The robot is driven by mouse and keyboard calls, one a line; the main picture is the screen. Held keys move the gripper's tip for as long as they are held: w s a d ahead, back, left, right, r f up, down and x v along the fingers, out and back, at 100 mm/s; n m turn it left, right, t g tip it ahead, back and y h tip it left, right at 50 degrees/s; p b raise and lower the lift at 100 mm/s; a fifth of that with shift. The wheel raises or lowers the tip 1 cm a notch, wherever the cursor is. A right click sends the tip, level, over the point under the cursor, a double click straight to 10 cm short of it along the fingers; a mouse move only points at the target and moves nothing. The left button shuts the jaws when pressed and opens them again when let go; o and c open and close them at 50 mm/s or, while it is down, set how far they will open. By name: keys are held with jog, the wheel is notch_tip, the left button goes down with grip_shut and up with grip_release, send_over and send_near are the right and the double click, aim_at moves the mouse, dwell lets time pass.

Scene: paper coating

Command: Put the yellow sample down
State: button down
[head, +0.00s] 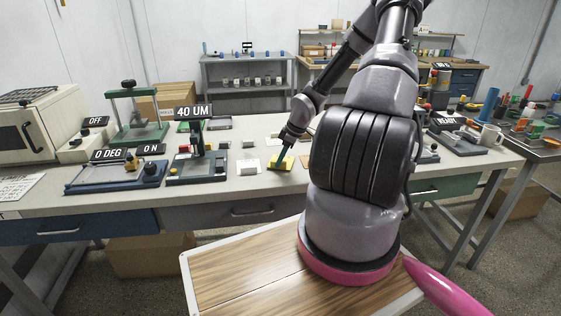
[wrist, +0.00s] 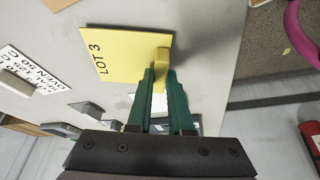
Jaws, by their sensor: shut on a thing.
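The yellow sample (wrist: 120,55) is a flat yellow sheet marked "LOT 3" with a small raised tab (wrist: 161,62) near one edge. My gripper (wrist: 161,75) has green fingers, shut on that tab in the wrist view. In the head view the yellow sample (head: 281,163) is at the front middle of the grey bench, under my gripper (head: 284,155). The sheet looks close to the bench top, but I cannot tell whether it touches it.
The bench (head: 240,205) holds a device labelled "40 UM" (head: 197,166), another labelled "0 DEG" (head: 120,174), and a green press (head: 136,120). A white block (head: 248,167) stands just left of the sample. A label card (wrist: 30,68) lies nearby in the wrist view. My arm hides part of the bench's right.

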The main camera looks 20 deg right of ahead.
jog(key=shift+f, duration=0.25)
jog(key=shift+f, duration=0.15)
jog(key=c, duration=0.8)
grip_release()
jog(key=v, duration=1.2)
jog(key=s+a+r+m+t, duration=0.1)
jog(key=s+a+r+m, duration=0.3)
jog(key=s+r, duration=0.3)
jog(key=s+a+r+m+t+h, duration=0.1)
jog(key=s+a+r+m, duration=0.4)
jog(key=r, duration=0.9)
jog(key=s+a+r+m+t, duration=0.2)
jog(key=s+a+r+m, duration=0.3)
jog(key=s+a+r, duration=0.3)
jog(key=shift+s+a+r, duration=0.1)
jog(key=shift+s+r, duration=0.05)
jog(key=shift+r, duration=0.75)
jog(key=shift+s+r, duration=0.15)
jog(key=shift+r, duration=0.75)
